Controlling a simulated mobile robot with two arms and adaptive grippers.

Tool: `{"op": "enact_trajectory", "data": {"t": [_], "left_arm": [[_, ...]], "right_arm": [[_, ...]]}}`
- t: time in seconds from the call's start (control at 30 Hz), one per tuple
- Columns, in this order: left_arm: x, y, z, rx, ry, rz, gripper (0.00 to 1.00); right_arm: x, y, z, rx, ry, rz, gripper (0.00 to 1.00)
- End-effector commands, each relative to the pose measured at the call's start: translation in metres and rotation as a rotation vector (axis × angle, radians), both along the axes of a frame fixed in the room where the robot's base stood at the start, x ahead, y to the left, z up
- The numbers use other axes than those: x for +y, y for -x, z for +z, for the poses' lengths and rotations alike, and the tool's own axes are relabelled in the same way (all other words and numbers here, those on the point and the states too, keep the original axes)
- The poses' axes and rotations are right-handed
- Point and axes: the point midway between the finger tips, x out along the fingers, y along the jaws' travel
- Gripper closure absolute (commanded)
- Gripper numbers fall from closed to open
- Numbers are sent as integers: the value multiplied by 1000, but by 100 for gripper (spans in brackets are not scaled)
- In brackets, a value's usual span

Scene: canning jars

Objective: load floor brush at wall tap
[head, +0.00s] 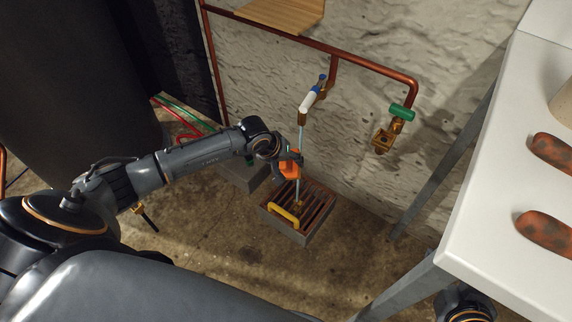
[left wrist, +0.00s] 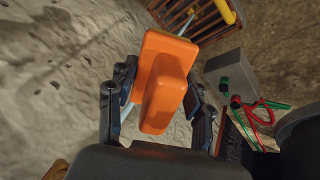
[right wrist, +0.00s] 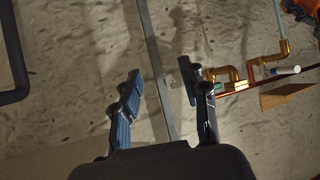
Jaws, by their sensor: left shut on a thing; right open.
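An orange block with a raised ridge (left wrist: 165,85), which I take to be the floor brush, sits between the fingers of my left gripper (left wrist: 160,103); no bristles show. In the head view my left gripper (head: 288,160) holds the brush (head: 289,170) beside the stream under the wall tap (head: 311,98), which has a white and blue handle. A thin pale stream (head: 299,150) runs from this tap to the floor grate (head: 321,219). Whether it touches the brush I cannot tell. My right gripper (right wrist: 160,85) is open and empty, facing the wall.
A second brass tap (head: 385,137) with a green handle is on the wall to the right. A yellow bar (head: 283,217) lies on the grate. Red and green items (head: 180,112) are left of it. A white table (head: 480,230) with rusty orange objects fills the right.

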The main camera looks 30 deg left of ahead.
Motion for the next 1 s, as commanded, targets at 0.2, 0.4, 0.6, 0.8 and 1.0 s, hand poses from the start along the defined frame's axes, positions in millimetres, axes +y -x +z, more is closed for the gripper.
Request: {"op": "enact_trajectory", "data": {"t": [0.2, 0.4, 0.6, 0.8, 1.0], "left_arm": [[-1, -6, -2, -1, 1, 0, 74], [-1, -11, -3, -1, 1, 1, 74], [-2, -15, -4, 0, 0, 1, 74], [-3, -20, -4, -2, 1, 1, 74], [-4, -25, -6, -1, 1, 0, 74]], "right_arm": [[6, -13, 16, -110, -26, 8, 56], [11, -23, 33, -213, -50, 15, 56], [16, -31, 51, -316, -75, 21, 56], [20, -37, 70, -418, -101, 28, 56], [24, -40, 89, -524, -127, 35, 56]]}}
